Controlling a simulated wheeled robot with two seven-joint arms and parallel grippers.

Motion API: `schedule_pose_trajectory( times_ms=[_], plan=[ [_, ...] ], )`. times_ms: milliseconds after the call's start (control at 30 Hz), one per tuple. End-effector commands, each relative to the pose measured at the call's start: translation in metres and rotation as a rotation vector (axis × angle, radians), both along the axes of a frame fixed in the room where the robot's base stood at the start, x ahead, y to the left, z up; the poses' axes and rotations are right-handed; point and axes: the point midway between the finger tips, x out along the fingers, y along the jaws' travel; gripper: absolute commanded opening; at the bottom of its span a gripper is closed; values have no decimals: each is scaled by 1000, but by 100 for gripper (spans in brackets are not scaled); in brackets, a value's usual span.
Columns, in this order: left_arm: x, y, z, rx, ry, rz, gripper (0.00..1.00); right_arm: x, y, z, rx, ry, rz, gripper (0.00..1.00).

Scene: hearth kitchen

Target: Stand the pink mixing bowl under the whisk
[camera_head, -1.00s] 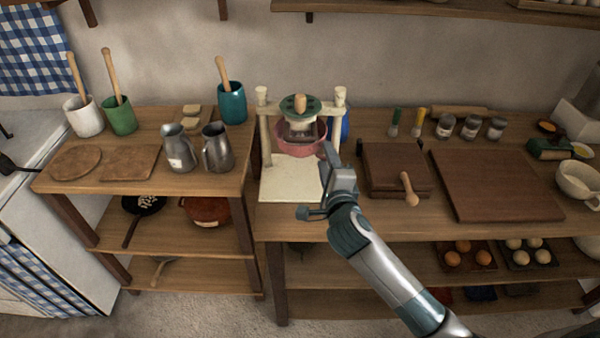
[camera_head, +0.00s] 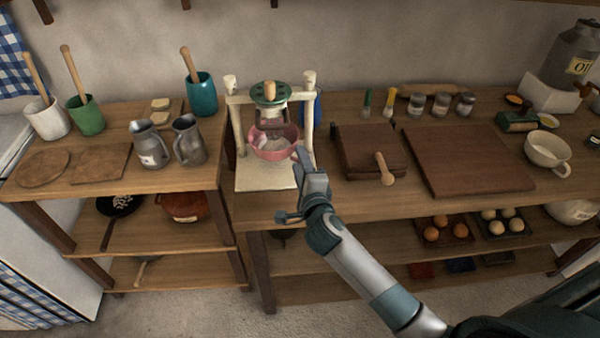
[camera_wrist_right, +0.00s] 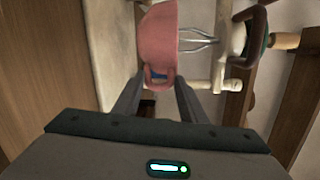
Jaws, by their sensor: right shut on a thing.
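The pink mixing bowl (camera_head: 283,151) is inside the cream mixer stand (camera_head: 309,110), below its green-topped head (camera_head: 262,95). My right gripper (camera_head: 299,156) is at the bowl's front right. In the right wrist view the gripper (camera_wrist_right: 152,92) is shut on the handle on the side of the pink bowl (camera_wrist_right: 157,35). The wire whisk (camera_wrist_right: 203,42) points at the bowl's open side; its tip meets the rim line, and I cannot tell whether it is inside. Whether the bowl touches the stand's base (camera_head: 262,180) is unclear. My left gripper is not in view.
A blue item (camera_head: 318,108) stands behind the stand's right post. A dark wooden box (camera_head: 368,155) with a wooden-handled tool (camera_head: 385,168) is to the right. Metal jugs (camera_head: 188,140) stand on the left table. The front of the stand's base is bare.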

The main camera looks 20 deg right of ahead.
Motion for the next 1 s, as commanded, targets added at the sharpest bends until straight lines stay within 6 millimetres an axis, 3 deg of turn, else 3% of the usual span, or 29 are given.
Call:
schedule_pose_trajectory(
  times_ms=[167,467,867,900,1000],
  plan=[
    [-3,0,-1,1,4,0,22,0,0,-4,2,-1,0,0],
    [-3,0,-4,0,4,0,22,0,1,-35,2,-1,1,0],
    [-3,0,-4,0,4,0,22,0,0,-38,1,-1,2,0],
    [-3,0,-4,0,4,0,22,0,0,-39,0,1,1,45],
    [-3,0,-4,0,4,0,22,0,0,-39,0,1,1,46]
  ],
)
